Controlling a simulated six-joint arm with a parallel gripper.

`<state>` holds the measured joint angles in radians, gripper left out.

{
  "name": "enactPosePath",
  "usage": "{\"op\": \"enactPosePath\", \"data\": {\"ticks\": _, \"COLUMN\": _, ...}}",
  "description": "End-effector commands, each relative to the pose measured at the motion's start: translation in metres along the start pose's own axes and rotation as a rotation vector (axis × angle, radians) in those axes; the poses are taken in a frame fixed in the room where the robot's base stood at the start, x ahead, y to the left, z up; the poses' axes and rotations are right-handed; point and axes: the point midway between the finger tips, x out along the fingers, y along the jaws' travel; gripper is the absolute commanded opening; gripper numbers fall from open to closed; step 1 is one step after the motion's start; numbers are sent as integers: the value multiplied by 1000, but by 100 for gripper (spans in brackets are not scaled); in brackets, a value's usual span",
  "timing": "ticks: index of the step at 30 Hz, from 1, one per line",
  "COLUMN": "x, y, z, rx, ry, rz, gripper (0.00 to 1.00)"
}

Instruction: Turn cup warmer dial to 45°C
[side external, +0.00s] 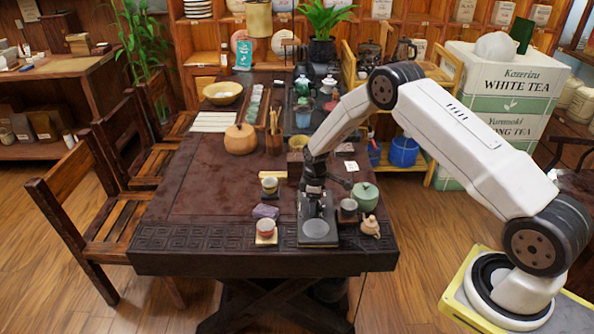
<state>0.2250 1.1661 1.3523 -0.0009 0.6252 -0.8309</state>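The cup warmer (318,240) appears to be the dark slab with a round grey plate near the table's front edge. Its dial and any temperature marks are too small to make out or hidden behind my gripper. My gripper (313,207) points down over the back part of the warmer. The fingers are dark and small against the dark warmer, so I cannot tell whether they are open or shut, or whether they touch it.
A red-and-white cup (266,228) and a purple block (265,211) stand left of the warmer. A grey cup (348,207), green lidded pot (365,195) and beige teapot figurine (371,227) stand close on the right. The table's left middle (205,180) is clear.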

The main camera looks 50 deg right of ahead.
Motion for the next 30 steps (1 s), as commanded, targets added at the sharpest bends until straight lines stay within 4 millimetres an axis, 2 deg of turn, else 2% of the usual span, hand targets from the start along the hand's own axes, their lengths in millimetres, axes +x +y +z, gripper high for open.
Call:
{"op": "enactPosePath", "data": {"ticks": 14, "x": -7, "y": 1, "z": -1, "rx": 2, "ry": 2, "rz": 2, "gripper": 77}}
{"op": "enactPosePath", "data": {"ticks": 30, "x": -64, "y": 0, "z": 0, "rx": 1, "ry": 2, "rz": 2, "gripper": 77}}
